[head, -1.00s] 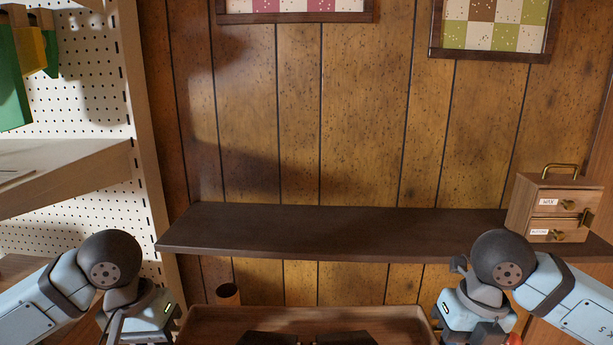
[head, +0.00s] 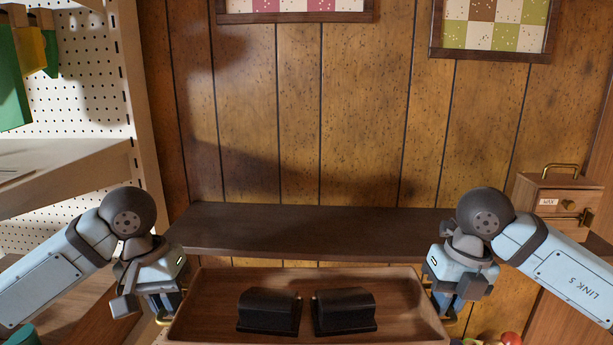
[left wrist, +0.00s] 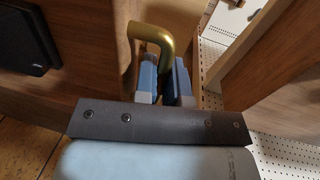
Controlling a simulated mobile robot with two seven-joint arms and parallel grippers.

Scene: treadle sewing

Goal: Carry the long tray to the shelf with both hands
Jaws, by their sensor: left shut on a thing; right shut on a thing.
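The long wooden tray (head: 308,281) is held level between my two grippers in the head view. Two dark, round-topped boxes (head: 268,311) (head: 344,311) stand side by side in its middle. My left gripper (head: 165,312) is at the tray's left end, shut on its brass handle (left wrist: 150,34), which shows between the blue fingers in the left wrist view (left wrist: 165,82). My right gripper (head: 447,308) is at the right end, shut on the handle there, mostly hidden by the hand. The dark wall shelf (head: 300,232) is just beyond and above the tray's far rim.
A small wooden drawer box (head: 555,195) with a brass handle stands at the shelf's right end. The rest of the visible shelf top is clear. A pale pegboard unit (head: 75,165) stands at the left. Colourful round items (head: 505,338) lie low at the right.

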